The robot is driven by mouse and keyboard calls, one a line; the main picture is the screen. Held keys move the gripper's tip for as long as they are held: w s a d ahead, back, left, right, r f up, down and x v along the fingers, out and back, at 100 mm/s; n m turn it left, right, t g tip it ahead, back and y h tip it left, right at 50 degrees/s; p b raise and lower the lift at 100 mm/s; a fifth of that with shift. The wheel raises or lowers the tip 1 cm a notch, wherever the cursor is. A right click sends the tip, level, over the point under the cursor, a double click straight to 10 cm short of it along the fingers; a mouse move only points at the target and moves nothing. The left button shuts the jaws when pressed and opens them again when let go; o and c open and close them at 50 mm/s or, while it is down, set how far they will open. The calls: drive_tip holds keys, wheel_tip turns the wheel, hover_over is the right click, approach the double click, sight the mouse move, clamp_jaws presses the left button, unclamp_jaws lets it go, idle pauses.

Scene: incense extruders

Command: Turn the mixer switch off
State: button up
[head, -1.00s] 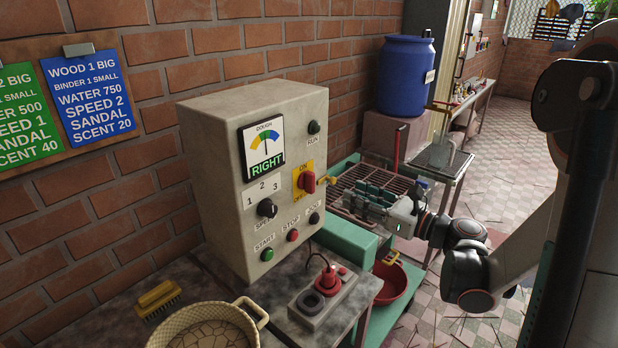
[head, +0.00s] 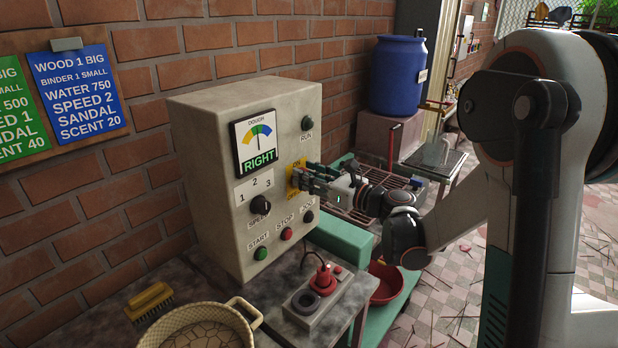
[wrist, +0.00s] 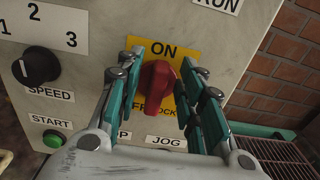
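The mixer switch is a red rotary knob (wrist: 157,88) on a yellow plate (wrist: 188,44) marked ON at the top; the lower lettering is partly covered. In the wrist view the knob stands roughly upright, its top near ON. My gripper (wrist: 160,75) is open, with its teal-padded fingers on either side of the knob and gaps visible. In the head view my gripper (head: 302,178) reaches the panel from the right and hides the knob. The grey control box (head: 205,165) shows a dial (head: 258,140) reading RIGHT.
A black speed knob (head: 260,205), green start button (head: 261,254) and red stop button (head: 286,233) sit on the same panel. Below are a basket (head: 200,322) and a small unit with a red top (head: 325,278). A blue barrel (head: 398,75) stands behind.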

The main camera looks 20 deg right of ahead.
clamp_jaws()
drive_tip(key=shift+n, duration=0.3)
drive_tip(key=shift+s+a+f+n+b, duration=0.25)
drive_tip(key=shift+f+n+b, duration=0.15)
drive_tip(key=shift+n, duration=2.45)
drive_tip(key=shift+s+a+f+n+b, duration=0.1)
drive_tip(key=shift+a+f+n+b, duration=0.3)
drive_tip(key=shift+n, duration=2.5)
drive_tip(key=shift+s+a+f+n+b, duration=0.2)
drive_tip(key=shift+n+b, duration=0.35)
drive_tip(key=shift+n, duration=2.3)
